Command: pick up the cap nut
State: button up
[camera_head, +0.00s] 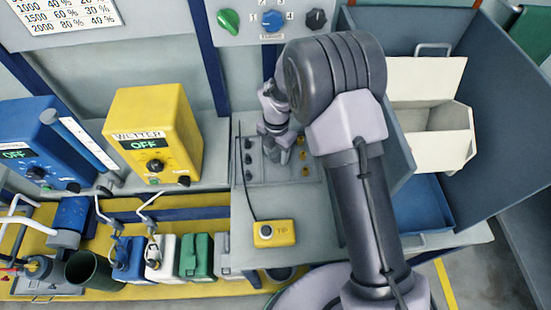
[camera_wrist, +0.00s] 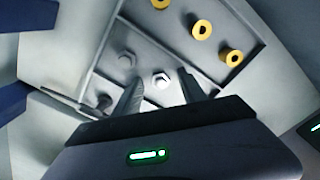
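A bright silver hex piece, which looks like the cap nut (camera_wrist: 161,80), lies in the grey compartment tray and shows between my fingers in the wrist view. A second pale hex piece (camera_wrist: 126,60) lies up and left of it, outside the left finger. My gripper (camera_wrist: 158,84) is open, its two dark fingers spread to either side of the bright piece. I cannot tell how far above it the tips are. In the head view my gripper (camera_head: 283,153) points down over the tray (camera_head: 268,179) and hides its middle.
Yellow rings (camera_wrist: 231,57) sit in the tray's right compartment and dark pieces (camera_head: 248,159) in its left one. A yellow box (camera_head: 274,233) with a cable lies in front. A blue-grey bin wall (camera_head: 402,150) stands close right, with a cream box (camera_head: 425,125) inside.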

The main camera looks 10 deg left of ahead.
aim_at(276, 156)
grip_shut()
jog(key=shift+r, duration=0.1)
jog(key=shift+r, duration=0.35)
jog(key=r+p, duration=0.1)
jog(key=r, duration=0.1)
jog(key=r+p, duration=0.1)
jog(key=r, duration=0.1)
jog(key=r+p, duration=0.1)
jog(key=r, duration=0.1)
jog(key=shift+s+r, duration=0.25)
jog(key=s+d+p, duration=0.1)
jog(key=s+d, duration=0.1)
jog(key=s, duration=0.6)
jog(key=s+d+p, duration=0.1)
jog(key=s+d, duration=0.1)
jog(key=s, duration=0.7)
jog(key=shift+d+f, duration=0.2)
jog(key=shift+d, duration=0.1)
